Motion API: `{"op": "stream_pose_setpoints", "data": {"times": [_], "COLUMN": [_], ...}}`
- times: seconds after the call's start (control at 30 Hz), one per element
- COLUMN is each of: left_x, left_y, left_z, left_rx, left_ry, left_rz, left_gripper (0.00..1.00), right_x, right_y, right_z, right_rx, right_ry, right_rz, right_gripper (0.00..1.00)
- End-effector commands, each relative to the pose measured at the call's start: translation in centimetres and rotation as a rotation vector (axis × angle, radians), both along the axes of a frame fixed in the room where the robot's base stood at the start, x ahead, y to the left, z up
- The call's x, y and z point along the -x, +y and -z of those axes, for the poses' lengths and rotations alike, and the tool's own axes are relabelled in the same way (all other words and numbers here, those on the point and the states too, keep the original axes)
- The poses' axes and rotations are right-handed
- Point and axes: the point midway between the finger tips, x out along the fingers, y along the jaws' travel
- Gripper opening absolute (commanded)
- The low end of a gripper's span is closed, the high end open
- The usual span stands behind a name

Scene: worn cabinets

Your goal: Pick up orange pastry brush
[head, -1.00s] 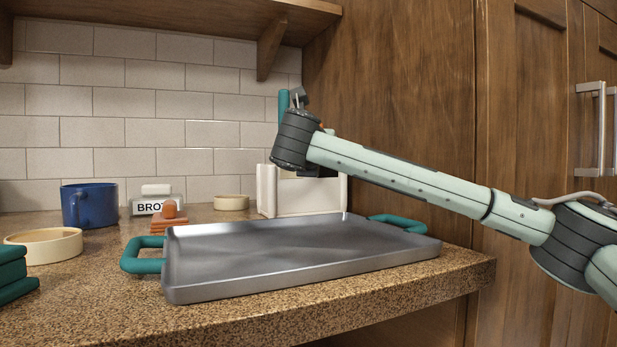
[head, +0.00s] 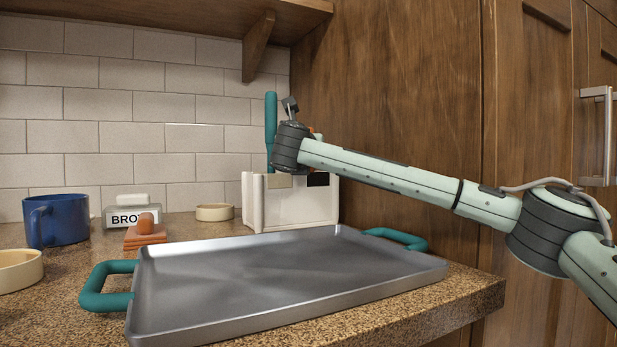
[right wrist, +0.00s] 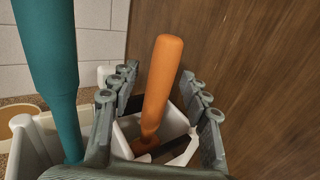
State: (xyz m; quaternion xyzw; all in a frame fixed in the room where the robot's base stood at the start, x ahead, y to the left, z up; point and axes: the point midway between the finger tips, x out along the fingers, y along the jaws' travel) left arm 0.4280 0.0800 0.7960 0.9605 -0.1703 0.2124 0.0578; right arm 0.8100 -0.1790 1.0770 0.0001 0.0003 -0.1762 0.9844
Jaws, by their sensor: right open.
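The orange pastry brush (right wrist: 161,85) stands handle-up, slightly tilted, in a compartment of the white utensil holder (right wrist: 45,150) in the right wrist view. My right gripper (right wrist: 160,96) is open, with its fingers on either side of the brush handle and apart from it. In the head view the white holder (head: 300,208) stands at the back of the counter against the wooden panel. My right arm reaches over it from the right, and its wrist hides most of the brush. My left gripper is not in view.
A teal-handled utensil (head: 271,125) stands in the holder, close beside my right gripper. A large metal tray (head: 290,275) with teal handles fills the counter in front. A blue mug (head: 60,222), a broth container (head: 130,207) and an orange stacked item (head: 146,236) are at left.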

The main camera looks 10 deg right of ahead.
Motion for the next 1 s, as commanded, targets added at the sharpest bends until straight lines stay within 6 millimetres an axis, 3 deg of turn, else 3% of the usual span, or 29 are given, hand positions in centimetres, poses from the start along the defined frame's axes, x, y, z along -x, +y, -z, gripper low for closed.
{"op": "stream_pose_setpoints", "data": {"times": [0.17,0.53,0.87,1.0], "left_x": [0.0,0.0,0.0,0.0], "left_y": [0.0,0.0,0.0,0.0], "left_z": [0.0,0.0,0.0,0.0], "left_rx": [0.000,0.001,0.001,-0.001], "left_ry": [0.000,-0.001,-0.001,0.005], "left_rz": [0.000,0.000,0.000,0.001], "left_gripper": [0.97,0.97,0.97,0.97], "right_x": [0.0,0.0,0.0,0.1], "right_y": [0.1,0.1,0.0,0.1], "right_z": [0.0,0.0,-0.3,-2.0], "right_rx": [0.000,0.000,-0.001,-0.003], "right_ry": [0.000,0.000,-0.001,-0.003], "right_rz": [-0.001,-0.001,-0.001,-0.002], "right_gripper": [0.46,0.00,0.00,0.00]}}
